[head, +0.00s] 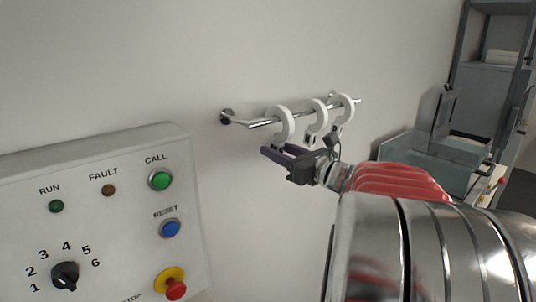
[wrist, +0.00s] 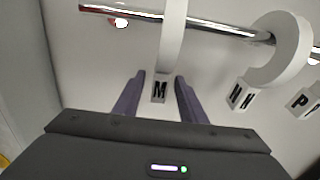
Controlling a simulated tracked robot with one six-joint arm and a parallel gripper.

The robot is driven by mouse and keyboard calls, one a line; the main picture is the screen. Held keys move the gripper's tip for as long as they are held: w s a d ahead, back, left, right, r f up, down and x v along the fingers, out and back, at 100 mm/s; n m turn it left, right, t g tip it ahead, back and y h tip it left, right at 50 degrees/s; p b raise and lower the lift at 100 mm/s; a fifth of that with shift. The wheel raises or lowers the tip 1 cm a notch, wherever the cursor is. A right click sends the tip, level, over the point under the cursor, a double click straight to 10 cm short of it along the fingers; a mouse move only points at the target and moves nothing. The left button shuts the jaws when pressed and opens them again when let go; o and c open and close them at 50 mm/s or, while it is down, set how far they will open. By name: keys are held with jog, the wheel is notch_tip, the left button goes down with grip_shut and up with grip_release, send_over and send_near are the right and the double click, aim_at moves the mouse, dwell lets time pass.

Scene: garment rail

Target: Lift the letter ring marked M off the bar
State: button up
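The letter ring marked M (wrist: 172,40) is white and hangs on the chrome bar (wrist: 225,29). Its tag with a black M hangs below, between my fingers in the wrist view. In the head view it appears to be the leftmost ring (head: 287,124), its tag hidden by my gripper (head: 278,150). My gripper (wrist: 160,80) is open, with one dark finger on each side of the tag and gaps visible on both sides. Whether the tag is as deep as the fingertips I cannot tell.
Two more white rings hang to the right, the middle one (head: 318,116) and the far one (head: 346,106). In the wrist view, one tag (wrist: 304,102) reads P. A control panel (head: 110,235) stands at the left; grey shelving (head: 485,95) is at the right. The wall is close behind the bar.

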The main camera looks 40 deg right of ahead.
jog(key=shift+w, duration=0.7)
jog(key=shift+c, duration=0.7)
grip_shut()
jog(key=shift+r, duration=0.15)
dwell(0.5)
jog(key=shift+r, duration=0.35)
jog(key=shift+r, duration=0.35)
jog(key=shift+r, duration=0.65)
